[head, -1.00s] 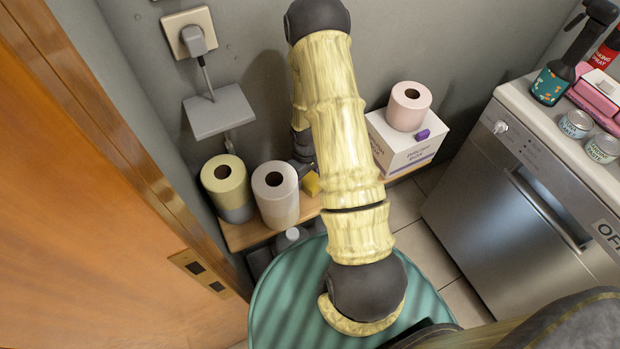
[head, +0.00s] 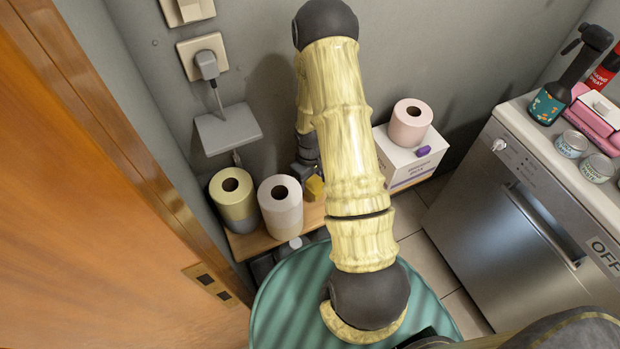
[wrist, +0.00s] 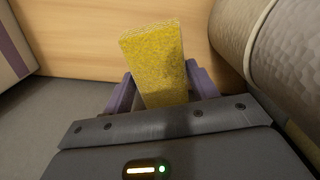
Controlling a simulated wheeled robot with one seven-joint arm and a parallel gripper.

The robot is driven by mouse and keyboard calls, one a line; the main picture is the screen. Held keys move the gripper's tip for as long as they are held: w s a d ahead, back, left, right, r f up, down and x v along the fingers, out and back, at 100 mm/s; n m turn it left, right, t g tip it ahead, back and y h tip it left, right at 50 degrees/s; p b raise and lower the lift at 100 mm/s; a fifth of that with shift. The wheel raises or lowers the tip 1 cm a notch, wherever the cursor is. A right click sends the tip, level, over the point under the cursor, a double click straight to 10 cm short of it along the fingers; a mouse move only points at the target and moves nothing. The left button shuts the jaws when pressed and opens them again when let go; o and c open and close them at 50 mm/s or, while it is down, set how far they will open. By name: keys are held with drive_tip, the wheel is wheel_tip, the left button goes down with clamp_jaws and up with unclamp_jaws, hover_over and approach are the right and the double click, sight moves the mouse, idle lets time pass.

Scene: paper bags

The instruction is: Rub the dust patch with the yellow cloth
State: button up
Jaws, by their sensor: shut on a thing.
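The yellow cloth (wrist: 155,62) is a folded, sponge-like block standing up between the fingers of my gripper (wrist: 160,88) in the wrist view. My gripper is shut on it. The cloth also shows as a small yellow piece in the head view (head: 315,187), beside my arm and just right of the white roll. The wooden shelf (wrist: 80,38) is close behind the cloth; I cannot tell whether they touch. I cannot make out the dust patch in either view. My arm hides part of the shelf in the head view.
A white paper roll (head: 281,210) and a yellow-and-grey roll (head: 233,202) stand left of the cloth. A grey wall plate (head: 228,130) juts out above the rolls.

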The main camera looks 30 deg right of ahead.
drive_tip(key=shift+r+p, duration=0.45)
drive_tip(key=shift+r, duration=0.45)
drive_tip(key=shift+r+p, duration=1.4)
drive_tip(key=shift+r, duration=0.1)
drive_tip(key=shift+r, duration=0.1)
